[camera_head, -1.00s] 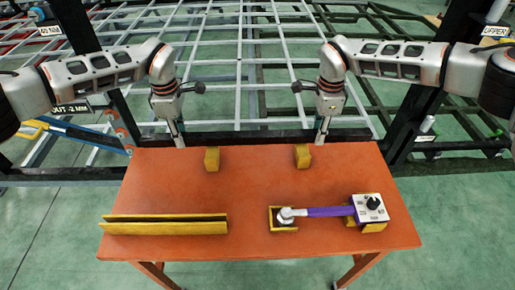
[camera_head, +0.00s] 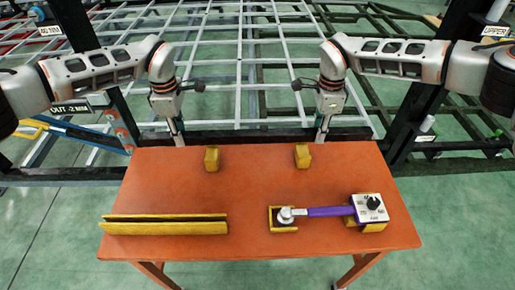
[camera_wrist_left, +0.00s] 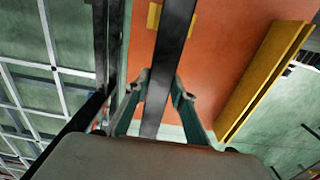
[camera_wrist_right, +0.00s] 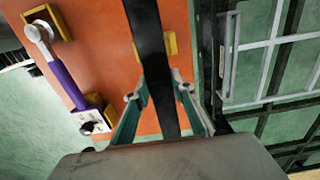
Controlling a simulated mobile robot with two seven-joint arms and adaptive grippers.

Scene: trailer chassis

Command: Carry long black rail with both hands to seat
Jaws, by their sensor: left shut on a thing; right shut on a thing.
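The long black rail (camera_head: 250,137) lies level across the far side of the orange table in the head view, beyond its back edge. My left gripper (camera_head: 179,141) is shut on its left part, and my right gripper (camera_head: 321,139) is shut on its right part. In the left wrist view the rail (camera_wrist_left: 167,55) runs between the two fingers. In the right wrist view the rail (camera_wrist_right: 151,50) also passes between the fingers. Both fingertips sit on either side of it. The seat cannot be clearly told apart in these views.
The orange table (camera_head: 250,185) stands in front, with two yellow blocks (camera_head: 211,158) (camera_head: 302,155), a yellow channel holder (camera_head: 165,228) and a purple-handled tool (camera_head: 330,211) in yellow supports. Behind is the grey frame grid (camera_head: 240,70). A dark post (camera_head: 420,110) stands at right.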

